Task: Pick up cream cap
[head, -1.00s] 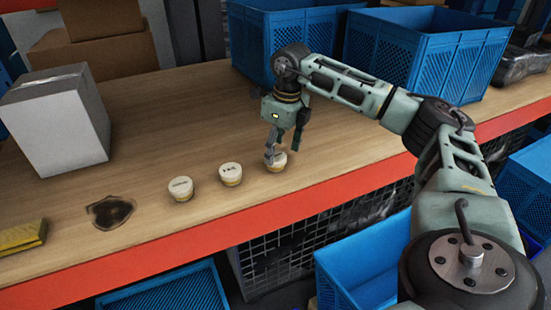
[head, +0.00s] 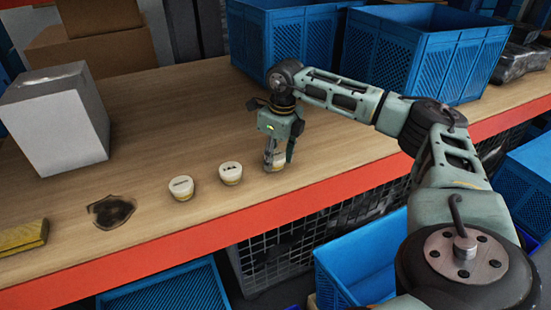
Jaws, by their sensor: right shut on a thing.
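Three small cream caps with a yellowish lower part stand in a row near the table's front edge. My right gripper (head: 275,154) points down and is shut on the right cream cap (head: 275,167). The fingers hide much of this cap's top. The cap appears to be still at the table surface. My left gripper is out of view.
The wooden table (head: 160,120) has a red front edge (head: 150,250). A white box (head: 55,120), a dark stain (head: 111,211) and a yellow block (head: 22,239) are at the left. Blue crates (head: 425,55) stand at the back right. Another blue crate (head: 365,265) is below the front edge.

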